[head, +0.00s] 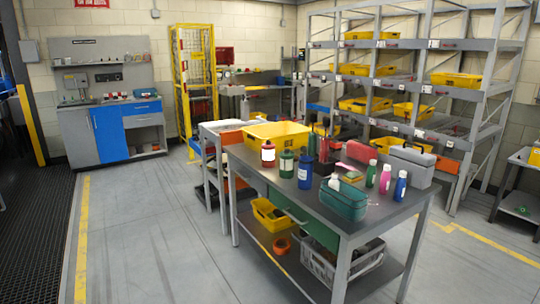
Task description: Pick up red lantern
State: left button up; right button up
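A small red lantern (268,153) with a bright white middle stands upright at the left edge of the grey worktable (330,209). A dark green lantern-like item (286,163) stands just to its right. A blue one (305,172) stands further right and nearer. Neither of my grippers shows in the head view.
A yellow bin (276,134) stands behind the lantern. A teal basket (343,200), several bottles (385,178) and a grey toolbox (407,167) crowd the table's right half. A rack (430,88) with yellow bins stands behind. The floor (150,235) left of the table is clear.

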aim_at(268, 160)
jog(key=i+j+u, duration=0.35)
jog(key=i, duration=0.6)
jog(key=i+u, duration=0.4)
jog(key=i, duration=0.55)
jog(key=i+j+z, duration=0.1)
jog(key=i+z, duration=0.3)
jog(key=i+j+z, duration=0.3)
jog(key=i+z, duration=0.15)
jog(key=i+j+z, duration=0.85)
jog(key=j+z, duration=0.25)
jog(key=i+j+z, duration=0.15)
jog(key=j+z, duration=0.2)
jog(key=i+j+z, duration=0.1)
jog(key=j+z, duration=0.2)
jog(key=k+l, duration=0.2)
jog(key=i+j, duration=0.2)
